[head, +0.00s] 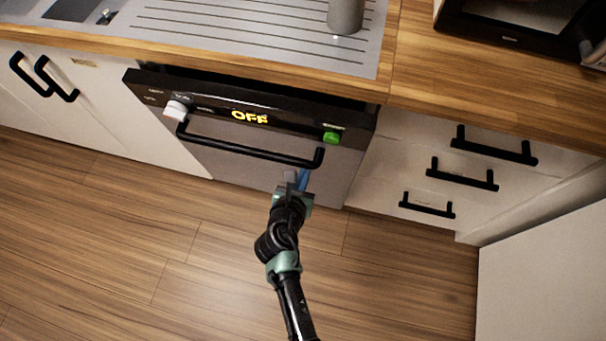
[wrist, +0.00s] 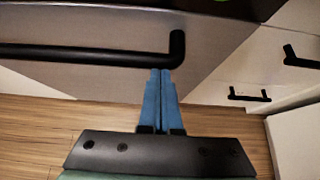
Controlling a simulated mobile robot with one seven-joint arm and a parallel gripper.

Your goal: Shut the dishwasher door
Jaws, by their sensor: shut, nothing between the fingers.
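The dishwasher door (head: 240,168) is a steel front with a black control strip, a black bar handle (head: 250,149) and a yellow OFF display (head: 250,117). The door leans slightly out at the top, with a dark gap under the counter edge. My gripper (head: 303,178) is shut and empty, just below the right end of the handle and in front of the door. In the wrist view, the blue fingertips (wrist: 160,75) are together below the handle's right end (wrist: 172,55). Whether they touch the door I cannot tell.
A wooden counter (head: 480,90) with a steel sink top (head: 250,30) runs above. White drawers (head: 420,175) with black handles stand at the right, and cabinet doors (head: 110,110) at the left. A white panel (head: 545,270) stands at the lower right. The wooden floor (head: 150,250) is clear.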

